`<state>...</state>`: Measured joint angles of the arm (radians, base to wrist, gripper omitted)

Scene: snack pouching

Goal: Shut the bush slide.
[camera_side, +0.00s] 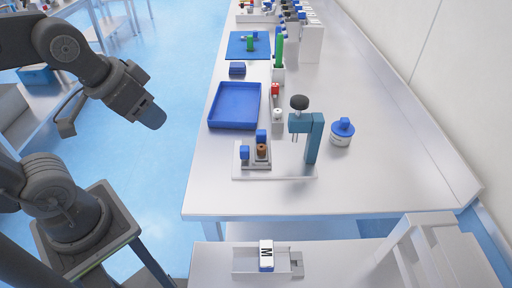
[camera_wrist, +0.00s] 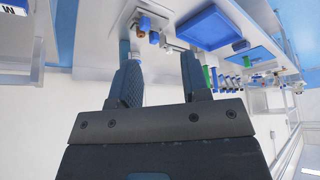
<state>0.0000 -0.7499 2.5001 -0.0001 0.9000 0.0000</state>
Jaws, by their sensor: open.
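A small grey fixture, which looks like the bush slide (camera_side: 257,163), sits on a pale base plate (camera_side: 290,172) near the bench's front edge. A brown bush (camera_side: 261,150) stands in it, with one blue block (camera_side: 244,153) at its left and another blue block (camera_side: 261,135) behind. I cannot tell how far the slide is open. My gripper (camera_side: 152,117) hangs in the air left of the bench, well away from the fixture. In the wrist view my gripper (camera_wrist: 158,80) has its fingers apart with nothing between them; the brown bush (camera_wrist: 144,23) shows small beyond them.
A teal press (camera_side: 314,137) with a dark knob stands right of the fixture. A blue tray (camera_side: 213,115) lies behind it, and a blue-lidded jar (camera_side: 341,138) stands at right. A white block marked M (camera_side: 266,250) lies on a lower front shelf.

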